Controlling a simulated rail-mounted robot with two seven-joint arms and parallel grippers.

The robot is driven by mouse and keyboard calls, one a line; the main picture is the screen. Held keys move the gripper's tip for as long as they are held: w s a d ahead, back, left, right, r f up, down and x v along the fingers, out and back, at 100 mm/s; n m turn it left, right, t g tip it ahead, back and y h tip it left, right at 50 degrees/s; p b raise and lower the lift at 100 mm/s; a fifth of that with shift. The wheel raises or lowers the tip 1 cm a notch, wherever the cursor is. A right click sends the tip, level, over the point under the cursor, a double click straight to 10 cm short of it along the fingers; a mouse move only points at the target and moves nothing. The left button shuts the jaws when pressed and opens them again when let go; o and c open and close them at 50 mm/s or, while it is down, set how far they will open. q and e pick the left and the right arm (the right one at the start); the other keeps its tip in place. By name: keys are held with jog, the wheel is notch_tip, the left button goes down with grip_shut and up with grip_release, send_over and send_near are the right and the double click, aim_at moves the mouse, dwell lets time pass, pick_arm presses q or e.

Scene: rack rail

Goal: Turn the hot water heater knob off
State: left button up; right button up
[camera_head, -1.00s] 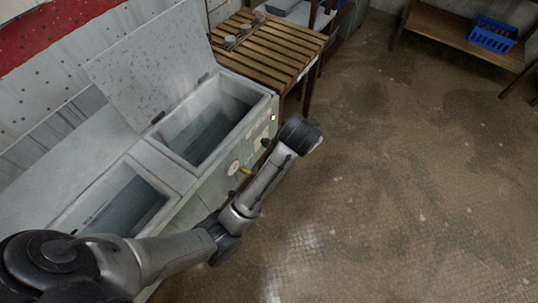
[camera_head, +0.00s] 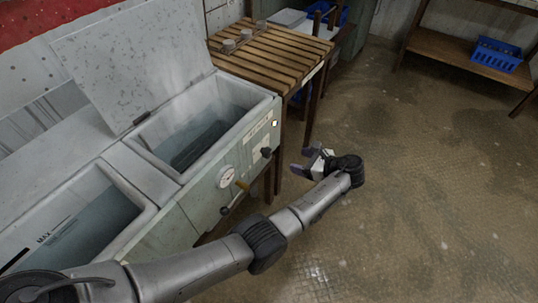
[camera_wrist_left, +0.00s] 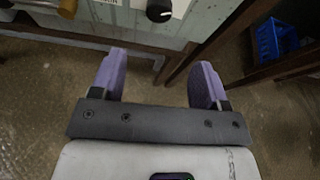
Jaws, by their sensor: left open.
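The heater (camera_head: 200,205) is a pale green and white tank unit with open lids on the left of the head view. A black knob (camera_head: 266,152) sits on its front panel near the right end, below a small lit indicator (camera_head: 275,124). This knob also shows at the top of the left wrist view (camera_wrist_left: 159,11). Another black knob (camera_head: 224,211) sits lower left, near a yellow lever (camera_head: 242,185) and a round gauge (camera_head: 226,177). My left gripper (camera_head: 300,161) is open and empty, apart from the panel, with its purple fingers towards the right-hand knob. My right gripper is out of view.
A slatted wooden table (camera_head: 270,50) adjoins the heater's right end, its legs close to the left gripper. A wooden shelf (camera_head: 450,60) with a blue basket (camera_head: 497,55) stands at the back right. The floor (camera_head: 430,190) to the right is clear.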

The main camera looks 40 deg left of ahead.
aim_at(270, 154)
pick_arm(q)
jog(key=shift+m, duration=0.3)
jog(key=b+x, duration=0.5)
jog(key=x, duration=0.7)
jog(key=shift+s+f, duration=0.1)
jog(key=shift+f, duration=0.1)
jog(key=shift+b+x, duration=0.3)
jog(key=shift+x, duration=0.6)
jog(key=shift+r, duration=0.15)
jog(key=shift+c, duration=0.5)
